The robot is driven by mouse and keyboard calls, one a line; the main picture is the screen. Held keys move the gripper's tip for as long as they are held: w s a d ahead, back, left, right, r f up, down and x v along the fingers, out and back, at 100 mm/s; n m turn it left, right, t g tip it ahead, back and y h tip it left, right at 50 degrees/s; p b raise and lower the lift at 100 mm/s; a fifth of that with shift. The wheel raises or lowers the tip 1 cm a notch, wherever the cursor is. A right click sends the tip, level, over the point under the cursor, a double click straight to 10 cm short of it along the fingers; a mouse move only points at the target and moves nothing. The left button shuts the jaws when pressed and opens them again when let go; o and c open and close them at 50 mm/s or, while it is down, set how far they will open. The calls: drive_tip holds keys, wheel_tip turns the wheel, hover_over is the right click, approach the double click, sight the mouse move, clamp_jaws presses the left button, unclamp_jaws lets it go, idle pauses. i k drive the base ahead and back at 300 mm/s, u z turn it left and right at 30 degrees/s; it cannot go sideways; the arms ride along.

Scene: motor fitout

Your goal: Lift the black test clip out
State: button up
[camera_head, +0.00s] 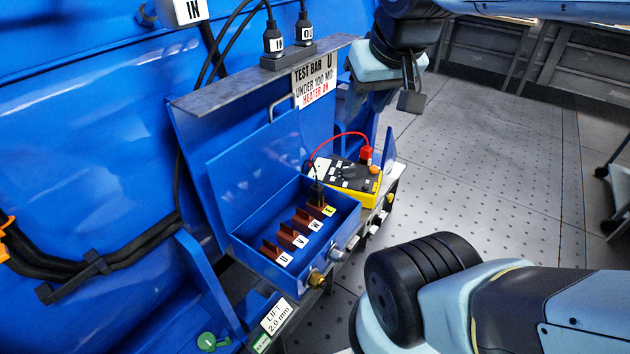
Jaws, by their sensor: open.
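The black test clip (317,192) stands upright in the open blue terminal box (254,258), at the far right end of the row of brown terminals (302,222). Its foot is at the terminal with the yellow label; the exact contact is too small to tell. A thin black lead rises from it towards the yellow meter (371,190). My gripper (410,90) is open and empty, above and to the right of the box, well apart from the clip. Part of the gripper is hidden behind its own wrist.
The box's raised lid (255,152) stands behind the terminals. A red plug (366,153) with a red lead is at the meter. A grey shelf (230,82) with a "TEST BAR" sign (314,82) and two black plugs (274,42) overhangs behind.

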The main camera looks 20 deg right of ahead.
sight(316, 192)
drive_tip(key=k, duration=1.05)
drive_tip(key=u, duration=0.55)
drive_tip(key=i, duration=0.5)
